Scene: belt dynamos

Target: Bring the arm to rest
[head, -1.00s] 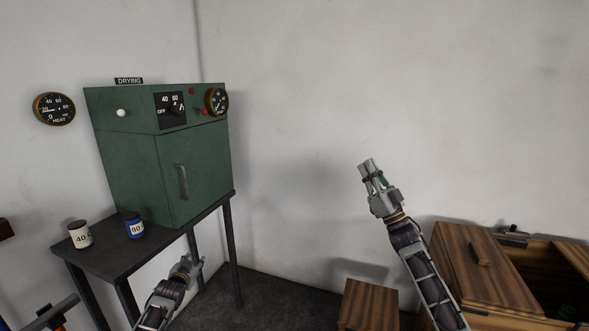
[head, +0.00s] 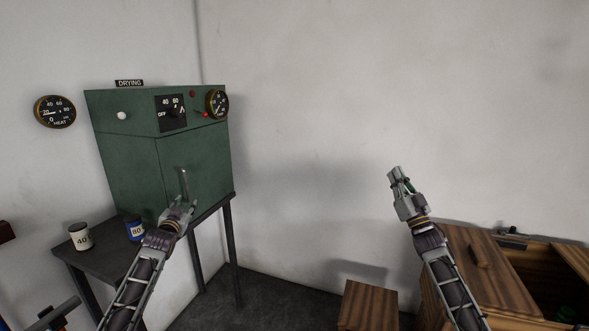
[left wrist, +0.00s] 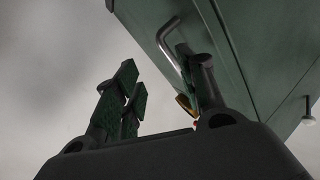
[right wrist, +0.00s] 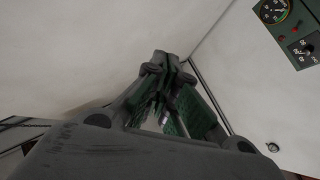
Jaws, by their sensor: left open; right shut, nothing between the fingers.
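My left gripper (head: 181,208) is open and empty in the head view, raised in front of the green drying cabinet (head: 190,165), just below the door handle (head: 184,185). In the left wrist view its fingers (left wrist: 165,90) are spread apart, and the cabinet's handle (left wrist: 168,38) shows close to the right finger; I cannot tell whether they touch. My right gripper (head: 397,175) is shut and empty, held up in front of the bare wall, pointing up. The right wrist view shows its fingertips (right wrist: 160,62) together.
A wall gauge (head: 54,112) hangs at left. Wooden crates (head: 480,275) and a wooden box (head: 368,306) stand at lower right. The wall between the arms is clear.

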